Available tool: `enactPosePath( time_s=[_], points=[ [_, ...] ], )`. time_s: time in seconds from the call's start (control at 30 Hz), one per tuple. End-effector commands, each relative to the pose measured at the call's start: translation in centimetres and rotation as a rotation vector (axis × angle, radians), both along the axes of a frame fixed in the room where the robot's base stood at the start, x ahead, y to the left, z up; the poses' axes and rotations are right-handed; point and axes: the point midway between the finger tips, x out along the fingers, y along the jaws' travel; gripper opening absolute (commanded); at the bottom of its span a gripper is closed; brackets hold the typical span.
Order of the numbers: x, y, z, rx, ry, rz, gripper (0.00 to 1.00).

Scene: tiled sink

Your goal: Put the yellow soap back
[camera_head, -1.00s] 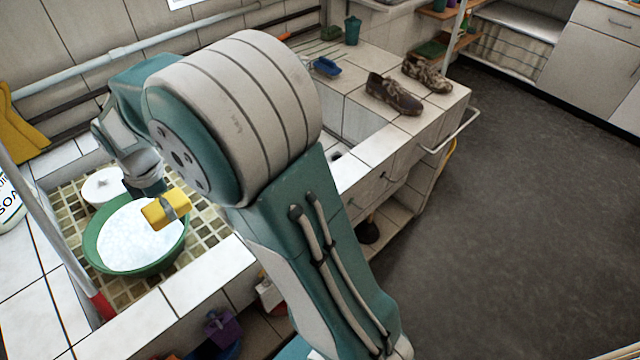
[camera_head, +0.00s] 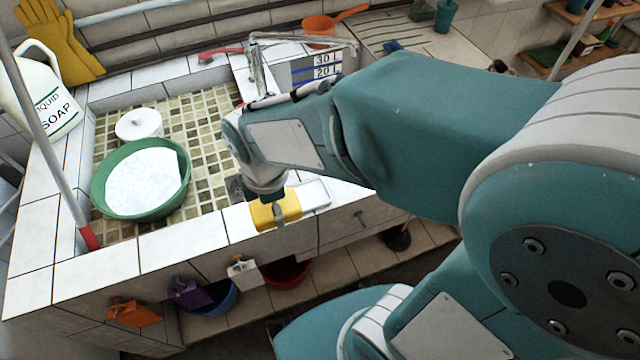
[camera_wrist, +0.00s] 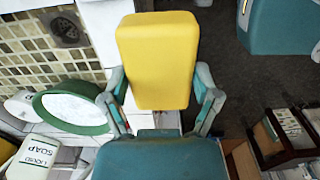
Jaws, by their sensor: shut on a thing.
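The yellow soap (camera_head: 264,214) is a rounded block. My gripper (camera_head: 279,210) is shut on it, with the fingers pointing down near the sink's tiled front ledge. In the wrist view the soap (camera_wrist: 157,60) sits between the two fingers of my gripper (camera_wrist: 162,92) and extends past their tips. A white shallow tray (camera_head: 318,196), which looks like a soap dish, lies on the ledge just right of the soap. I cannot tell whether the soap touches the ledge or the tray.
A green basin (camera_head: 99,192) of white suds stands in the tiled sink beside a white round container (camera_head: 139,124). A liquid soap jug (camera_head: 50,105) stands at left. A metal faucet (camera_head: 256,68) rises behind my arm. Colored items hang below the ledge, including a purple one (camera_head: 188,293).

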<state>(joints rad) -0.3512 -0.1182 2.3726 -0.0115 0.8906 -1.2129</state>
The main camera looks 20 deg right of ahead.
Motion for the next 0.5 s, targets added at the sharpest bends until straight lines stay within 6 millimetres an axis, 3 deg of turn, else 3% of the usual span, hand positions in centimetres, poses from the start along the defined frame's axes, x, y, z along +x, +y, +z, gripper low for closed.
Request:
enactPosePath(
  time_s=[0.33,0.5],
  points=[
    [5.3,-6.5,-3.3,0.011,0.004,-0.008,0.22],
    [7.1,-8.4,-6.1,0.013,0.005,-0.005,0.22]
  ],
)
